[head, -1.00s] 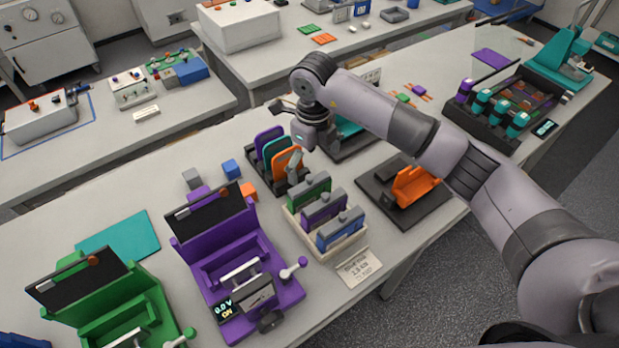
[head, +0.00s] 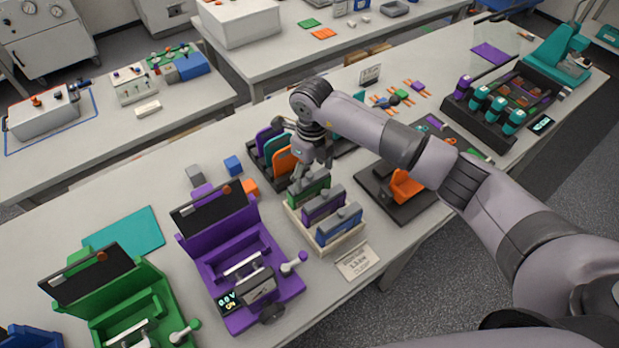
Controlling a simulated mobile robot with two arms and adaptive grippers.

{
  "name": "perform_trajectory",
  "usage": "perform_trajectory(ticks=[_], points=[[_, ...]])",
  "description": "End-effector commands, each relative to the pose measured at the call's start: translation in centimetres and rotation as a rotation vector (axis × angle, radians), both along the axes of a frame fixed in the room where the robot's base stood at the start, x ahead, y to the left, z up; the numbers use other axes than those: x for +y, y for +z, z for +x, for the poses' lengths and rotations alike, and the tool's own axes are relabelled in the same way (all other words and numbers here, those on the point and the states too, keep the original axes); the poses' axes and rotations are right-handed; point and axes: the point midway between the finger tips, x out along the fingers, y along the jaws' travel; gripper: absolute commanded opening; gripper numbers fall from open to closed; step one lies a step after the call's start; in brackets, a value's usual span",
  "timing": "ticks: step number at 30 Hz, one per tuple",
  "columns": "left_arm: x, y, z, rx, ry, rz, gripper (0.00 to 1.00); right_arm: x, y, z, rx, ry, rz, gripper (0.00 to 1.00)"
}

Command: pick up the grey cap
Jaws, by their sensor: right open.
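A small grey block (head: 195,175), which looks like the grey cap, lies on the near bench behind the purple cycler (head: 216,262). It stands just left of a blue block (head: 233,166). My right gripper (head: 304,178) is open and points down, to the right of the grey block and well apart from it. It is over the area between the rack of coloured plates (head: 254,160) and the cream tray of battery packs (head: 348,243). Its fingertips are small here and partly merge with the green pack (head: 310,188). My left gripper is out of the picture.
An orange block (head: 250,187) and a purple block (head: 202,192) lie near the grey one. A green cycler (head: 122,310) stands at front left, with a teal mat (head: 125,232) behind it. A black tray with an orange holder (head: 405,186) is right of the packs.

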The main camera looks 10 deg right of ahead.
Motion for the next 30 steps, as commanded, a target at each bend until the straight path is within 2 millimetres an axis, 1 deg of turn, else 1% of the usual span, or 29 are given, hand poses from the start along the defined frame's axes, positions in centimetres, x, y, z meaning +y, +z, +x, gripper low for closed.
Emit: perform_trajectory(ticks=[1,2,30], points=[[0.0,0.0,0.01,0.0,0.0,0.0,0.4,-0.02,0.02,0.01,0.0,0.0,0.0,0.68],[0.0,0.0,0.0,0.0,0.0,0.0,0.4,-0.02,0.02,0.01,0.0,0.0,0.0,0.66],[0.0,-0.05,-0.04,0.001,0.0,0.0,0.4,-0.19,-0.25,-0.08,0.003,-0.002,-0.005,0.03]])
